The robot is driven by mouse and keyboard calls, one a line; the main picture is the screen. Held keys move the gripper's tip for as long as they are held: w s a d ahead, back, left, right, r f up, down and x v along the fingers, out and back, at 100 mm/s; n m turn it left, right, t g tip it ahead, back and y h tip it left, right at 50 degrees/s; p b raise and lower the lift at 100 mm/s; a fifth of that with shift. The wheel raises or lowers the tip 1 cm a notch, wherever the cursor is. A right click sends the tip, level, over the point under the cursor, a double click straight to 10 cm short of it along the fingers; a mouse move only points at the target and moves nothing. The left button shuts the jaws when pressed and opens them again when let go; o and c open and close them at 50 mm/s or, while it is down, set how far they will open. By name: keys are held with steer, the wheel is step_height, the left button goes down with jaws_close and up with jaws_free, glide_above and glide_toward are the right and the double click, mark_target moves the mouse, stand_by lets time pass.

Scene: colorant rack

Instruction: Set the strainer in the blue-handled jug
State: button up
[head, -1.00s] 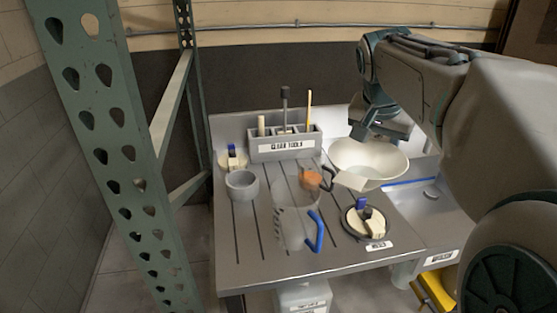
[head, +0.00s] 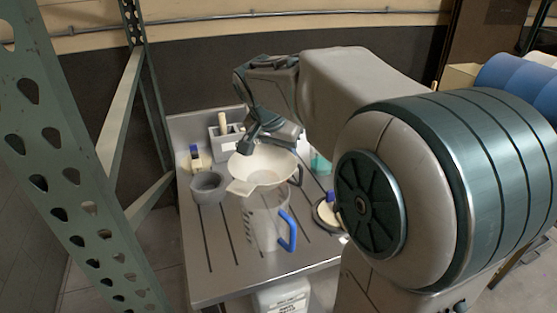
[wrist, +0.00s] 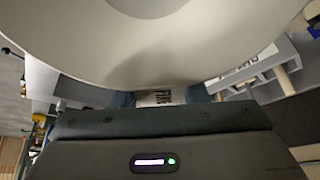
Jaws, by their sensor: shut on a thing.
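The strainer (head: 268,165) is a wide cream bowl with a flat tab at its front. My gripper (wrist: 160,97) is shut on a lettered tab at the strainer's rim, and the bowl (wrist: 160,40) fills the top of the wrist view. In the head view my gripper (head: 272,140) is at the strainer's far side, its fingertips mostly hidden. The clear blue-handled jug (head: 262,225) stands upright on the bench with its blue handle to the right.
A dark-handled vessel (head: 298,175) is mostly hidden behind the strainer. A grey bowl (head: 208,190) stands left of the jug. A tool holder (head: 214,147) is at the back. A black-based item (head: 325,218) sits to the right. A perforated green post (head: 60,150) rises at left.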

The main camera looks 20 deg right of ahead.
step_height(320, 180, down, 4)
steer(key=shift+r, duration=0.1)
steer(key=shift+f+b, duration=0.6)
steer(key=shift+f, duration=0.1)
steer(key=o, duration=0.9)
steer(key=shift+o, duration=0.2)
steer(key=shift+r, duration=0.2)
